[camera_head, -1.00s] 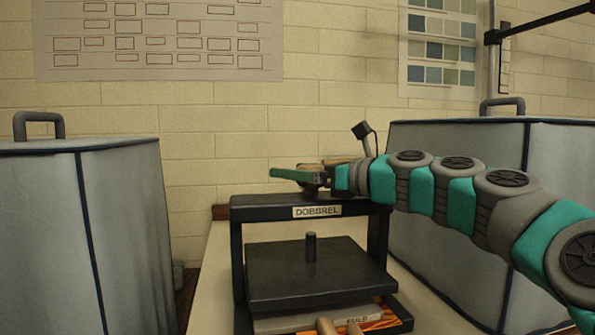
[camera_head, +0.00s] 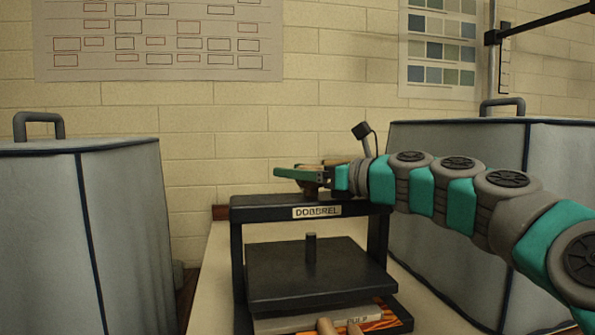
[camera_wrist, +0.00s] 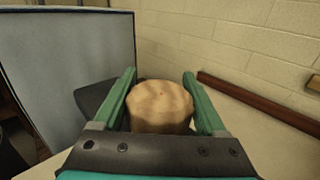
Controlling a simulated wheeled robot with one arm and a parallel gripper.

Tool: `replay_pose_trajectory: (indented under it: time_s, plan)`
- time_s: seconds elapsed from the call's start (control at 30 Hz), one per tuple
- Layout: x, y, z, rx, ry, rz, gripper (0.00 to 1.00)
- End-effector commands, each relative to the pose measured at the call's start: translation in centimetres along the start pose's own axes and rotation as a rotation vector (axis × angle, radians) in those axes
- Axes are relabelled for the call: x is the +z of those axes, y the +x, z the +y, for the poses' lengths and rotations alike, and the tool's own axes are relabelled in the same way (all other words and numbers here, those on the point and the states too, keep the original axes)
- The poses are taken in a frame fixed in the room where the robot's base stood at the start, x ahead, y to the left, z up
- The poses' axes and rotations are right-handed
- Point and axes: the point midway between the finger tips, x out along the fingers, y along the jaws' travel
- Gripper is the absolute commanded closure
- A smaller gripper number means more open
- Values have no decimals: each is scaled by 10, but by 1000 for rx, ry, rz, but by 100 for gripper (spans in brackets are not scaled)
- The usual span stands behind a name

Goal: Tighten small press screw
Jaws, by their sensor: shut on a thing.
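The small press (camera_head: 237,250) is a black frame marked DOBBREL on its top beam. A dark pressing plate (camera_head: 280,292) with a short upright post (camera_head: 311,250) lies inside the frame, clear of the beam. The screw's round wooden knob (camera_wrist: 160,108) sits between my green fingers in the wrist view. In the head view the knob (camera_head: 310,189) shows just above the beam, partly hidden by a finger. My gripper (camera_wrist: 159,76) is shut on the knob. The screw shaft below the knob is hidden in the wrist view.
A grey block marked PULP (camera_head: 285,324) lies under the plate. Large grey covered boxes stand left (camera_head: 120,220) and right (camera_head: 440,225) of the pale table (camera_head: 215,280). A brick wall (camera_head: 190,120) is behind. A reddish-brown bar (camera_wrist: 260,102) lies along the wall.

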Motion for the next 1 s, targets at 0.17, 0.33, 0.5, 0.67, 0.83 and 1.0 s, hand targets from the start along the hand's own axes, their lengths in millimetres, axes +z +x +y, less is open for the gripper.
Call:
replay_pose_trajectory:
  time_s: [0.17,0.33,0.5,0.67,0.83,1.0]
  plan:
    - [4,-1,0,-46,-2,-1,82]
    - [4,-1,-3,-136,-1,2,82]
    - [4,-2,-6,-259,-2,0,82]
    - [1,-2,-9,-392,-3,3,82]
    - [0,-4,-14,-546,-4,2,82]
    - [1,-6,-17,-696,-4,1,82]
